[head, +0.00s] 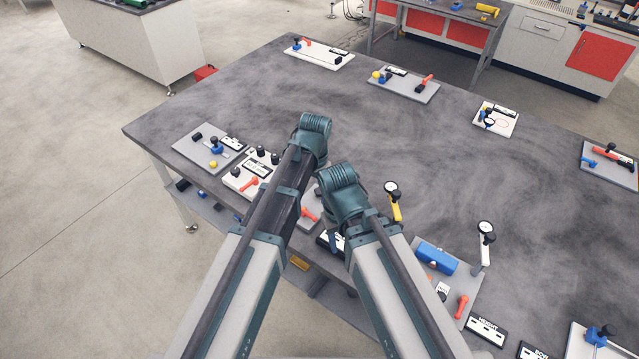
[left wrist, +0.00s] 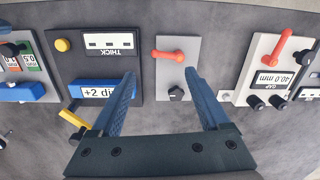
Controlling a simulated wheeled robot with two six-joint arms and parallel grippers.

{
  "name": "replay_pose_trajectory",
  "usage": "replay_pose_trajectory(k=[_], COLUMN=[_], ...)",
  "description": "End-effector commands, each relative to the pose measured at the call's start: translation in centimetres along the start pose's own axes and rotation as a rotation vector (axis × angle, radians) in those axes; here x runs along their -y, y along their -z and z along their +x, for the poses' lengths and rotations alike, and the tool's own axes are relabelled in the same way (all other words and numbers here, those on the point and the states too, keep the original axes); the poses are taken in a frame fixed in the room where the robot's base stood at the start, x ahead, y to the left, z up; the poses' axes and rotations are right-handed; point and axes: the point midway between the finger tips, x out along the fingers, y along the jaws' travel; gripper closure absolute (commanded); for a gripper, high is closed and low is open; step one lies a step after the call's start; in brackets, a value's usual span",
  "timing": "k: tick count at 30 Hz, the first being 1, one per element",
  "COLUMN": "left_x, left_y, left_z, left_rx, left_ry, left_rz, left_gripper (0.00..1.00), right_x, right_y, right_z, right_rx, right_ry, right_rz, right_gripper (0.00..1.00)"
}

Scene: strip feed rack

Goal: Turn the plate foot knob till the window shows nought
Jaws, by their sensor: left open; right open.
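In the left wrist view a small grey plate with a red lever (left wrist: 168,55) and a black knob (left wrist: 176,94) lies beyond my open left gripper (left wrist: 160,78). The knob shows between the fingers, with nothing held. Left of it is a dark panel (left wrist: 72,68) with a yellow button, a label reading THICK and a white window (left wrist: 100,92) starting "+2 di"; the left finger hides the rest. I cannot tell which knob is the plate foot knob. In the head view my left gripper (head: 315,125) is above the table, fingers hidden; my right gripper (head: 338,182) is lower, open.
A panel with a window reading GAP 40.0 mm (left wrist: 271,79), black knobs and a red lever stands right in the wrist view. A yellow lever (left wrist: 73,119) is near the left finger. Other instrument plates line the table (head: 430,150); its middle is clear.

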Motion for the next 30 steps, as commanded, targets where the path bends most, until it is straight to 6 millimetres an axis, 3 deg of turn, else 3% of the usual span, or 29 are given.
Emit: replay_pose_trajectory(k=[1, 4, 6, 9, 20, 30], left_x=[1.0, 2.3, 2.9, 3.4, 3.5, 3.3], left_y=[2.9, 6.7, 8.6, 9.9, 9.9, 10.1], left_z=[-1.1, -2.2, -2.7, -3.0, -2.2, 1.4], left_rx=[-0.006, -0.017, -0.024, -0.029, -0.032, -0.031], left_ry=[-0.005, -0.017, -0.023, -0.028, -0.029, -0.029], left_rz=[0.018, 0.061, 0.086, 0.108, 0.115, 0.114], left_gripper=[0.21, 0.21, 0.21, 0.21, 0.21, 0.21], right_x=[-0.1, -0.2, -0.2, -0.2, -0.2, 0.2], right_y=[-0.1, -0.1, -0.1, -0.2, -0.1, 0.1], right_z=[-1.1, -2.1, -2.5, -2.8, -2.0, 1.6], right_rx=[0.000, 0.000, 0.000, 0.000, 0.000, 0.000], right_ry=[0.000, 0.001, 0.001, 0.002, 0.002, 0.000], right_rz=[0.000, 0.001, 0.001, 0.001, 0.000, -0.005], right_gripper=[0.50, 0.50, 0.50, 0.50, 0.50, 0.50])
